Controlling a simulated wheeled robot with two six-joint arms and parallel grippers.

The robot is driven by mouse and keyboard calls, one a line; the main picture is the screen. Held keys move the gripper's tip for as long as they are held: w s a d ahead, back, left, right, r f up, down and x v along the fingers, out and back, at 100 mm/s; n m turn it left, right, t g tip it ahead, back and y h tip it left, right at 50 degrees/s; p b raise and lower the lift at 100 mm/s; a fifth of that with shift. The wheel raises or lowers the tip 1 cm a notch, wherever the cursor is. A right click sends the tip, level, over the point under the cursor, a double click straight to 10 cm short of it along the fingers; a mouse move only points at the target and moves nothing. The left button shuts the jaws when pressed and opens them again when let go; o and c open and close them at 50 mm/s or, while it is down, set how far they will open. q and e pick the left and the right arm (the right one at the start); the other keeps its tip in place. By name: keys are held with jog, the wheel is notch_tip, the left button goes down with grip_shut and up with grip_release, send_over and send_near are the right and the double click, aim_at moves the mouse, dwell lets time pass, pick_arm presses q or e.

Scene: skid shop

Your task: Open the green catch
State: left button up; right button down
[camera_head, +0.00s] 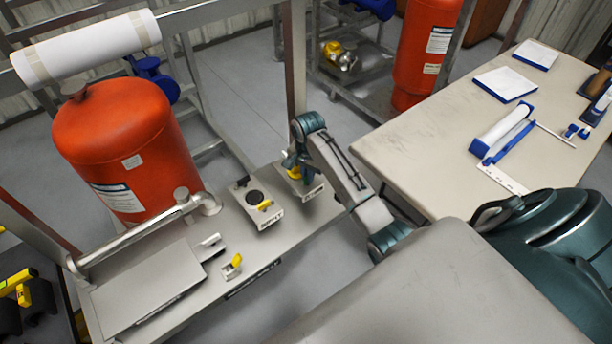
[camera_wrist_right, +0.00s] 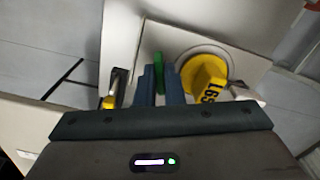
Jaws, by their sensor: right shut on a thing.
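The green catch (camera_wrist_right: 158,68) shows in the right wrist view as a narrow green piece between the two blue-grey fingers of my right gripper (camera_wrist_right: 161,84). The fingers are shut on it. Beside it, to the right, is a round yellow knob (camera_wrist_right: 207,80) with black lettering. In the head view my right gripper (camera_head: 288,161) is over the far right end of the grey skid deck, at a small grey box (camera_head: 313,192). My gripper and arm hide most of the catch there. My left gripper is not in view.
A second grey box (camera_head: 268,217) with a black dial and a yellow lever stands nearby. A yellow-handled latch (camera_head: 232,266), a bent pipe (camera_head: 135,240) and an orange tank (camera_head: 120,145) are farther left. A metal post (camera_head: 294,65) rises close behind my gripper. A beige table (camera_head: 440,140) is at right.

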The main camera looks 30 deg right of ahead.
jog(key=shift+m, duration=1.8)
jog(key=shift+m, duration=0.3)
jog(key=c, duration=1.5)
grip_release()
jog(key=shift+c, duration=0.2)
jog(key=shift+r, duration=3.55)
